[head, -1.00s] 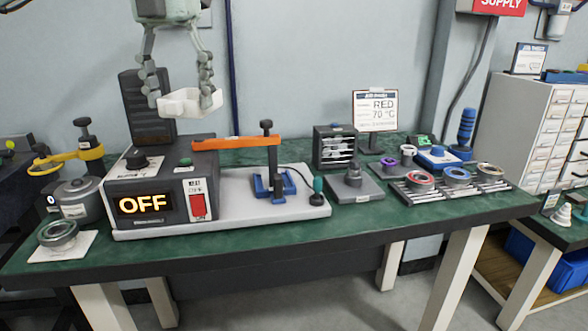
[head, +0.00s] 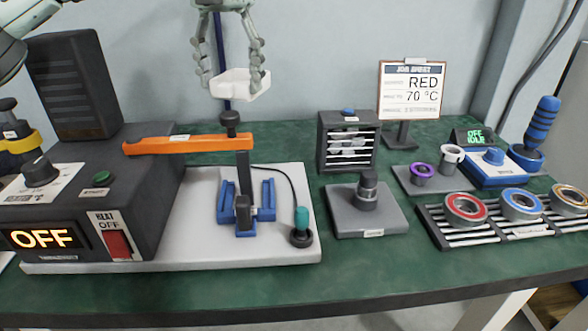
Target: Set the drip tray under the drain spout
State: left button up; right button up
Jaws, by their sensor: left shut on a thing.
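A small white tray (head: 237,85), which looks like the drip tray, is held in the air by my left gripper (head: 232,72). The gripper's two fingers reach down from the top of the head view and are shut on the tray's two ends. The tray hangs above and behind the orange lever arm (head: 190,145), in front of the wall, clear of the bench. I cannot make out a drain spout in the head view. My right gripper is not in view.
The heater box with an OFF display (head: 42,238) and the pale base plate (head: 180,220) with a blue fixture (head: 262,200) fill the left. A grey block (head: 365,215), dark rack (head: 347,140) and ring rack (head: 480,235) stand right. The bench front (head: 350,280) is clear.

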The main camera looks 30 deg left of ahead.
pick_arm(q)
notch_tip(320, 180, down, 8)
jog(key=r+b, duration=0.1)
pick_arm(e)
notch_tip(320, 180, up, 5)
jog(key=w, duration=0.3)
pick_arm(q)
jog(key=p, duration=0.2)
send_over(277, 161)
notch_tip(277, 161, down, 7)
jog(key=shift+s+f, duration=0.15)
jog(key=shift+f, duration=0.15)
notch_tip(277, 161, down, 4)
jog(key=shift+r, duration=0.1)
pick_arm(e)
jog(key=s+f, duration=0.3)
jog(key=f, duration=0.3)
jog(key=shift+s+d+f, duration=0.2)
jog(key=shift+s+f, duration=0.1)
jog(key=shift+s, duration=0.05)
pick_arm(q)
jog(key=o, duration=1.2)
jog(key=shift+c, duration=0.2)
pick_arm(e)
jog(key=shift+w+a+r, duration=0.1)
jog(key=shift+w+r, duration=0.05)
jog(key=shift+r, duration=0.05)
